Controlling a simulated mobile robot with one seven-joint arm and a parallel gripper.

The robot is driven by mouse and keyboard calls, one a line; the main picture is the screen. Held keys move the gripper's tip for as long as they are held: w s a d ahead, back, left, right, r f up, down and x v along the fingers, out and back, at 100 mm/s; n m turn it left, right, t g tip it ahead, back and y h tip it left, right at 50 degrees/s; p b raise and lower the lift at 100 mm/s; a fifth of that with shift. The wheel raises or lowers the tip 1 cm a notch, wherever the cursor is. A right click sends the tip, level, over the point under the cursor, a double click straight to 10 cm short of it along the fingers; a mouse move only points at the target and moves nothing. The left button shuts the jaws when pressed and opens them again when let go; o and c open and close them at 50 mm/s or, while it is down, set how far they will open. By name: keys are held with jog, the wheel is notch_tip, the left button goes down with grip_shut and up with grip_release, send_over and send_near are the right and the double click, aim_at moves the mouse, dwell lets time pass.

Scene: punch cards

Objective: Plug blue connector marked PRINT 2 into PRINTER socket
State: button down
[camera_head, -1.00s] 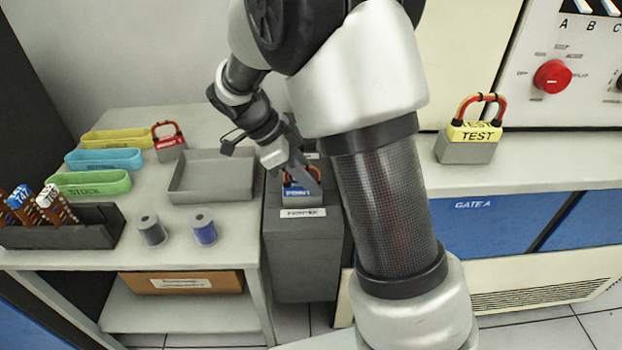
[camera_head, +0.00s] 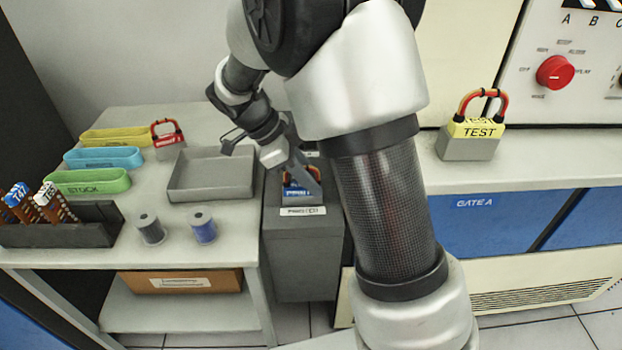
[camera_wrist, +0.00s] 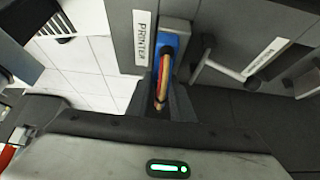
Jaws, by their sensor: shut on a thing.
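The blue connector (camera_head: 300,192) with its red and dark cable loop is at the grey socket block labelled PRINTER (camera_head: 303,211), on top of a dark grey cabinet. My gripper (camera_head: 296,170) reaches down from above and is shut on the connector. In the wrist view the blue connector (camera_wrist: 168,48) sits against the grey socket block (camera_wrist: 177,27), next to the PRINTER label (camera_wrist: 142,42). Its cable loop comes toward the gripper fingers. How deep the connector sits cannot be told. Its print is too small to read fully.
A red connector (camera_head: 167,140) stands in a grey block on the left table, and a yellow TEST connector (camera_head: 477,129) on the right counter. An empty grey tray (camera_head: 213,195), two spools (camera_head: 203,231) and coloured bands (camera_head: 90,183) lie left of the cabinet.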

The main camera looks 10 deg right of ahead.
jog(key=shift+f+b, duration=0.6)
jog(key=c, duration=1.5)
grip_release()
jog(key=shift+r, duration=0.1)
jog(key=shift+o, duration=0.2)
